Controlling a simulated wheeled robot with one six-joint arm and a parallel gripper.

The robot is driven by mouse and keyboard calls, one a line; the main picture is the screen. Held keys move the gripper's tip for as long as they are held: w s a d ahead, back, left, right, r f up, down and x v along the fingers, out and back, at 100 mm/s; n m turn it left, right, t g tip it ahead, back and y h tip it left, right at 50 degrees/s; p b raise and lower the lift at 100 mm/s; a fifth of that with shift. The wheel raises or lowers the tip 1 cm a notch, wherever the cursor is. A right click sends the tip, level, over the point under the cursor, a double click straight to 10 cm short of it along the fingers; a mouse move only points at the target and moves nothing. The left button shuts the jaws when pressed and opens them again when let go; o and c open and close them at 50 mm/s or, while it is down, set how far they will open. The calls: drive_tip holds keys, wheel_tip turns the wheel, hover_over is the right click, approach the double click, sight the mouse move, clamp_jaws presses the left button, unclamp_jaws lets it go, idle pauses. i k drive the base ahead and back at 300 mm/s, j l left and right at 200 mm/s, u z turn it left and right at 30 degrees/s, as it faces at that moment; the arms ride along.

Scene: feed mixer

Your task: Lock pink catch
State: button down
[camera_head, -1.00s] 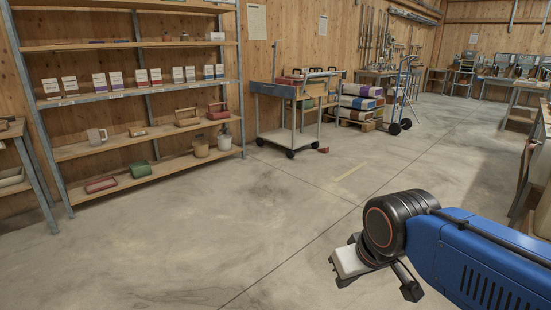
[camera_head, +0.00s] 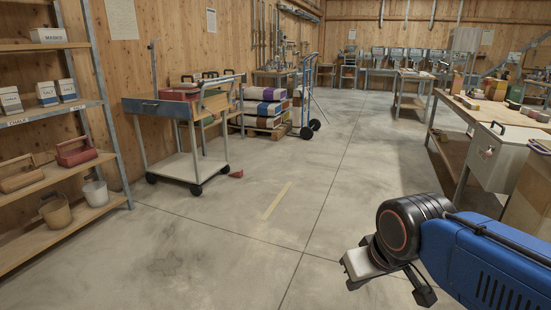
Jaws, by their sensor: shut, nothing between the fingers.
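I cannot make out a pink catch. A white box with a dark handle, maybe a cooler or bin (camera_head: 497,160), stands at the right by the long bench. A small reddish detail shows on its front, too small to identify. My gripper (camera_head: 392,284) hangs at the lower right, over bare floor, shut and empty. It is far from the benches, the cart and the shelves, and touches nothing. My blue arm covers part of the floor at the lower right.
A cart (camera_head: 160,105) with red and green cases stands left of centre, a small red object (camera_head: 236,174) on the floor beside it. Stacked sacks (camera_head: 263,108) and a hand truck (camera_head: 309,97) are behind. Shelving stands left, a long bench (camera_head: 452,100) right. The middle floor is clear.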

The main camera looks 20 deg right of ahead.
sight(488, 153)
drive_tip(key=i+l+z, duration=0.4)
drive_tip(key=i, duration=0.4)
drive_tip(key=i+z, duration=0.45)
drive_tip(key=i, duration=0.35)
drive_tip(key=i+l, duration=0.2)
drive_tip(key=l, duration=0.2)
drive_tip(key=i+l, duration=0.2)
drive_tip(key=l, duration=0.2)
drive_tip(key=i+l, duration=0.2)
drive_tip(key=l, duration=0.2)
drive_tip(key=j+u, duration=0.05)
